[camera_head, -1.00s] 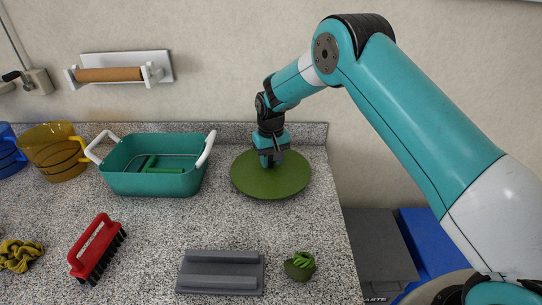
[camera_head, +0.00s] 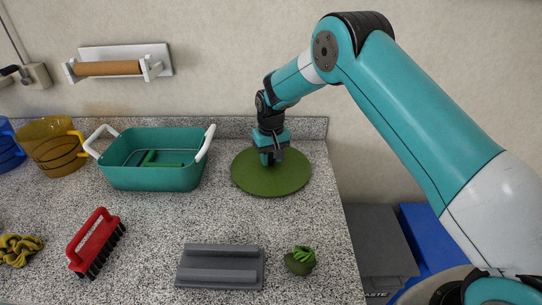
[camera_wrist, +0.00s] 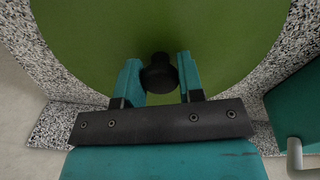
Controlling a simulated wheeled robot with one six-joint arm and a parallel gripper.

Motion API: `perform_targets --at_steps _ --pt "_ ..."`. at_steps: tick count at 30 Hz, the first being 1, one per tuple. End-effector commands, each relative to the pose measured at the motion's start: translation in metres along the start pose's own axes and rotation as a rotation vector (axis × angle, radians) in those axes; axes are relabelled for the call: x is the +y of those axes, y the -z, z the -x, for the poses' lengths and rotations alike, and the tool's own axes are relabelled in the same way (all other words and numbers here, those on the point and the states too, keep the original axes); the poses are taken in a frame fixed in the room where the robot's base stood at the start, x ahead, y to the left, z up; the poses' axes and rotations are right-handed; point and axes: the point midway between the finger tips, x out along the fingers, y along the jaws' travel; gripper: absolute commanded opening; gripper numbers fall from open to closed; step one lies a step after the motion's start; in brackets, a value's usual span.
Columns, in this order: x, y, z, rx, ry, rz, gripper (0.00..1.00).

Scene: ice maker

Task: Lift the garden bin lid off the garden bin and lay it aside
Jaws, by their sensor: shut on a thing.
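The lid is a flat, round green disc (camera_head: 271,181) at the back right of the speckled counter; it also fills much of the wrist view (camera_wrist: 95,35). A dark knob (camera_wrist: 159,76) stands up from it. My gripper (camera_head: 271,160) points down over the lid and is shut on this knob, with one teal finger on each side in the wrist view (camera_wrist: 158,62). The lid looks level, with counter around it. I cannot tell whether it touches the counter. I cannot make out which container is the garden bin.
A teal basin (camera_head: 155,177) with white handles stands left of the lid. A red brush (camera_head: 93,238), a grey tray (camera_head: 220,267) and a small green item (camera_head: 300,262) lie in front. Grey (camera_head: 378,240) and blue (camera_head: 425,235) bins stand beyond the counter's right edge.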

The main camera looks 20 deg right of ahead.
Motion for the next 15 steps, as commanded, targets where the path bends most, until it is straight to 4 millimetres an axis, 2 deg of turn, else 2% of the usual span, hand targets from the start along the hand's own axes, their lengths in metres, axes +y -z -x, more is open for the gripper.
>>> perform_targets --at_steps 2,3,6,7,15 --pt "0.0000 0.0003 -0.0020 0.001 0.000 0.000 0.07" --pt "0.0000 0.0003 -0.0021 0.001 0.000 0.000 0.37" --pt "0.0000 0.0003 -0.0015 0.001 0.000 0.000 0.60" --pt "0.0000 0.0003 -0.0016 0.001 0.000 0.000 0.65" --pt "0.0000 -0.0001 -0.0015 0.000 0.000 0.000 0.65"
